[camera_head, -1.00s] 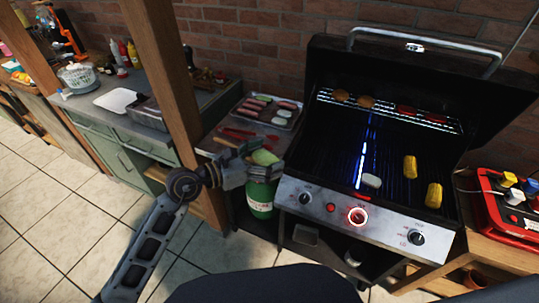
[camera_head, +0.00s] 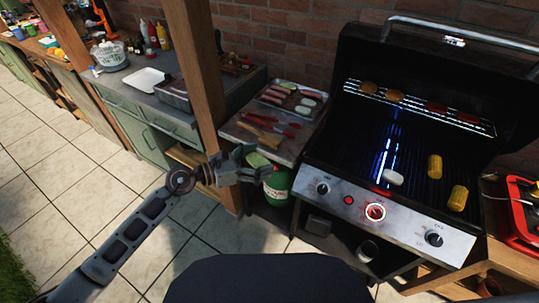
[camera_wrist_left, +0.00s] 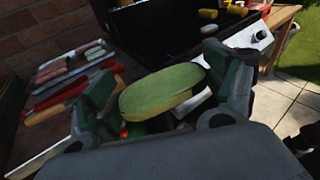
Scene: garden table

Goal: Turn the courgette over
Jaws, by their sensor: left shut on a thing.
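My left gripper (camera_head: 258,163) is shut on the courgette (camera_head: 258,159). In the left wrist view the courgette (camera_wrist_left: 162,89) is a thick oval green slice held between the two fingers (camera_wrist_left: 160,98). Its broad pale-green face is partly toward that camera. It is held in the air by the front edge of the side shelf, left of the grill (camera_head: 400,160), above a green gas bottle (camera_head: 278,186). In the head view the fingers hide part of it. My right gripper is not in view.
A tray (camera_head: 318,112) with sausages and pale slices stands on the side shelf, with red tongs (camera_head: 270,127) in front. On the grate lie a pale oval piece (camera_head: 392,178) and two yellow corn pieces (camera_head: 434,166). A wooden post (camera_head: 195,80) rises left of the shelf.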

